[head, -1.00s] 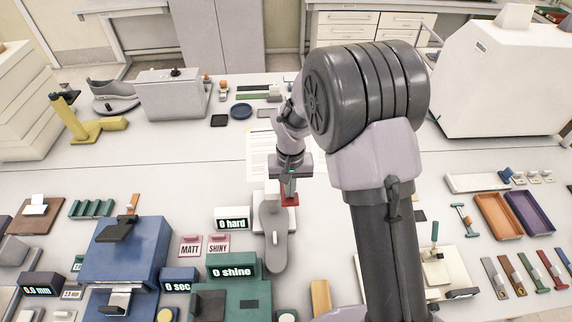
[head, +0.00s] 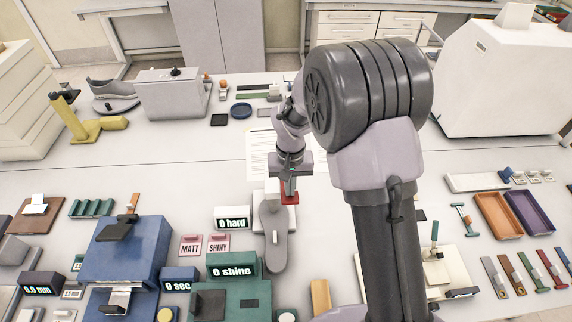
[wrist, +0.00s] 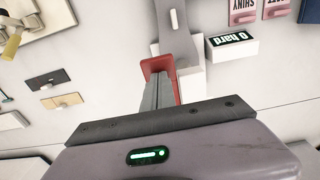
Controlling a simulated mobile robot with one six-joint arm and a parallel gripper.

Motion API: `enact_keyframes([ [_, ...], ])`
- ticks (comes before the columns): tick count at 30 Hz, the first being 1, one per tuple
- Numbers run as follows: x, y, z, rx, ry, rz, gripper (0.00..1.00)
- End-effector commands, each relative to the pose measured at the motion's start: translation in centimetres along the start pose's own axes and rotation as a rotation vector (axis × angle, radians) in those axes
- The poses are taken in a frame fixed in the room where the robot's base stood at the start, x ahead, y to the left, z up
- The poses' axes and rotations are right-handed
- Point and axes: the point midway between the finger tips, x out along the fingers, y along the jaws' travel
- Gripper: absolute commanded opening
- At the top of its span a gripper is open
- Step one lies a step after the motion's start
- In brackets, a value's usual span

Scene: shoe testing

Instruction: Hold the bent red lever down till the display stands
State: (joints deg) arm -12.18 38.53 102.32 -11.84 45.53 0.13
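The bent red lever (head: 291,198) sits at the back of a white tester that has a grey shoe sole (head: 273,238) in front of it. It also shows in the wrist view (wrist: 157,65). My gripper (head: 289,190) points down at the lever. In the wrist view my gripper (wrist: 158,88) has its fingers together, at the lever, and they hide part of it. I cannot tell whether they press on it. The white display (head: 232,223) beside the tester reads "0 hard"; it also shows in the wrist view (wrist: 232,40).
A green box (head: 232,268) reading "0 shine" and pink MATT and SHINY cards (head: 191,244) stand close to the left. A blue machine (head: 130,250) is further left. White paper (head: 262,150) lies behind the tester. Table to its left rear is clear.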

Motion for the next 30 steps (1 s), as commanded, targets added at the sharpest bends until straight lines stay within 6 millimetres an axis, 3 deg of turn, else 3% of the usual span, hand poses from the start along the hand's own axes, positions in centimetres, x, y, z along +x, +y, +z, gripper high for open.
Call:
enact_keyframes([
  [1,4.4,0.0,0.1,0.000,-0.003,0.000,0.00],
  [30,-4.1,0.0,0.1,0.000,-0.002,0.000,0.00],
])
